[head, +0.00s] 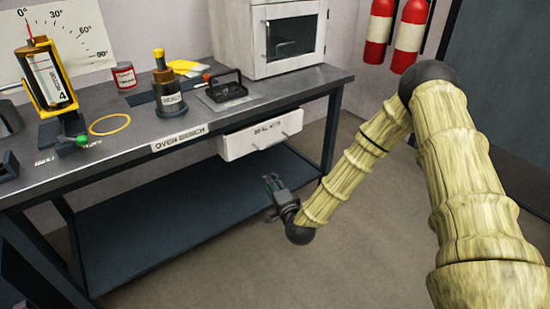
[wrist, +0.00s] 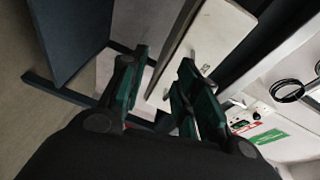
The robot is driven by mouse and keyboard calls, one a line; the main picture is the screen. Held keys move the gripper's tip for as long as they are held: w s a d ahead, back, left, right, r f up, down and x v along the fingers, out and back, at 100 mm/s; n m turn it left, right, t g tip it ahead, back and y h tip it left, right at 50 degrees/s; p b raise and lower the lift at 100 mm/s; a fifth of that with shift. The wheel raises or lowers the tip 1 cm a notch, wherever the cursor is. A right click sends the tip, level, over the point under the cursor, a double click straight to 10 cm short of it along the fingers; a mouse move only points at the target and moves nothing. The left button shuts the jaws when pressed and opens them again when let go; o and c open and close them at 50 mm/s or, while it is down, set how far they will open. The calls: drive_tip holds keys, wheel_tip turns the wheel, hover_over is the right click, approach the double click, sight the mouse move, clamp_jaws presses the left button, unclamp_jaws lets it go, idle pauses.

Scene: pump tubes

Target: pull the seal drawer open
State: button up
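The seal drawer (head: 240,144) is a white box with a labelled front, hung under the right part of the dark bench top. Small handle posts stand out from its front. In the wrist view its pale front (wrist: 215,35) lies tilted beyond the fingers, with part of the label showing. I cannot tell whether the drawer is fully closed. My gripper (head: 272,182) is below and in front of the drawer, apart from it. In the wrist view my gripper (wrist: 164,68) has its two green-and-black fingers spread, with nothing held between them.
The oven bench (head: 110,163) has a lower shelf (head: 190,217) and a dark right leg (head: 331,130). On top are a yellow ring (head: 109,124), a red can (head: 124,76), a black-handled tray (head: 222,93) and a white oven (head: 240,40). Floor to the right is clear.

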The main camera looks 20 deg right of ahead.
sight(275, 144)
drive_tip(key=w+d+r+m+t+b, duration=0.1)
drive_tip(key=w+r+b, duration=0.1)
drive_tip(key=w, duration=0.3)
drive_tip(key=w+d+r+m+t+h+b, duration=0.1)
drive_tip(key=w+d+r, duration=0.1)
drive_tip(key=w, duration=0.3)
drive_tip(key=w+d+r+m+t+h+b, duration=0.1)
drive_tip(key=w+d+b, duration=0.1)
drive_tip(key=w, duration=0.3)
drive_tip(key=shift+w+d+r+m+b, duration=0.2)
drive_tip(key=shift+d+r+m+b, duration=0.1)
drive_tip(key=shift+r+m, duration=0.1)
drive_tip(key=shift+a, duration=0.1)
drive_tip(key=shift+c, duration=0.5)
clamp_jaws()
